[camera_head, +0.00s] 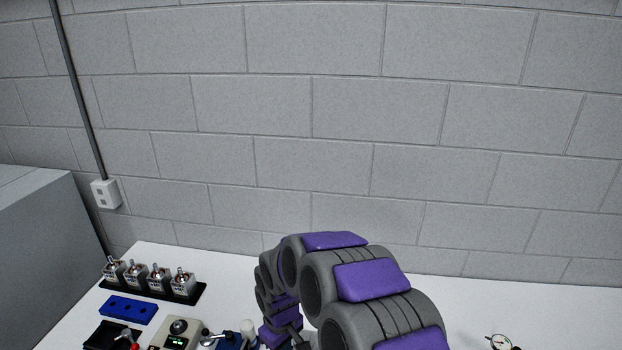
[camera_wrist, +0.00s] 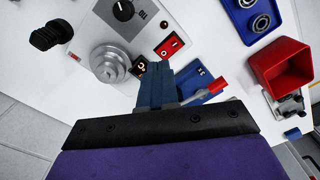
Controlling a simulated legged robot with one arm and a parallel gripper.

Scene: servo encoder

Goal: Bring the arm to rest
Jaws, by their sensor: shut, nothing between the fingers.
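My arm (camera_head: 345,275), grey with purple pads, reaches over the white table in the head view and curves down at its far end. My gripper is not clearly visible there. In the wrist view my gripper (camera_wrist: 156,72) shows as two dark blue fingers pressed together with nothing between them. The fingers point toward a light grey panel with a silver stepped cylinder (camera_wrist: 109,63), a red rocker switch (camera_wrist: 169,45) and a small lit display. A blue fixture with a red-handled lever (camera_wrist: 215,87) lies just right of the fingers. I cannot tell the clearance to either.
A red bin (camera_wrist: 282,68) and a blue tray with rings (camera_wrist: 245,18) are at the right in the wrist view. In the head view, a black rack of several motor-like parts (camera_head: 150,280) and a blue block (camera_head: 128,309) stand left. The table right of my arm is mostly clear.

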